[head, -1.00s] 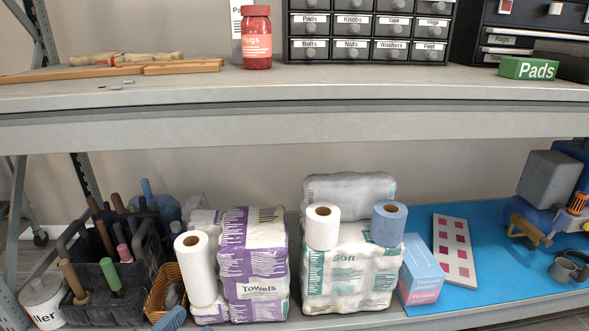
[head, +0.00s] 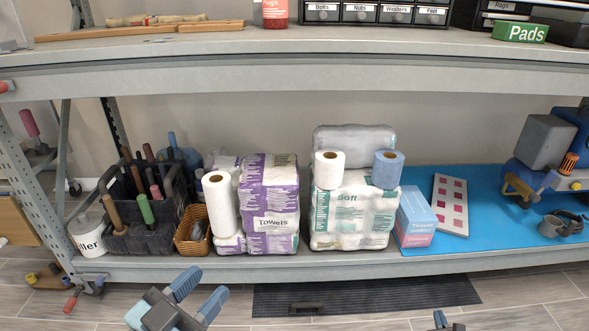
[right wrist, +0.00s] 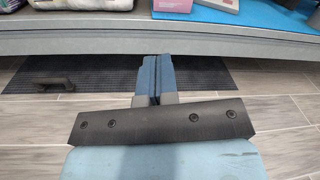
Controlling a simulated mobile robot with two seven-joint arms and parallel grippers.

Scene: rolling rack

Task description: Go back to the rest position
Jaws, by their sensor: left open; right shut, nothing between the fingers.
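My left gripper (head: 205,284) is at the bottom of the head view, left of the middle. Its two blue fingers are spread apart, with nothing between them. It is in front of the rack's lower shelf, over the floor. My right gripper (right wrist: 155,78) shows in the right wrist view with its blue fingers pressed together and nothing held. It is in front of the lower shelf's front edge. In the head view only a tip of my right gripper (head: 440,320) shows at the bottom edge.
The rack's lower shelf (head: 340,262) holds a tool caddy (head: 150,235), towel packs (head: 270,205), paper rolls and a blue mat (head: 480,215). The upper shelf (head: 330,75) is above. A dark floor mat (head: 400,293) with a handled item (head: 306,307) lies below.

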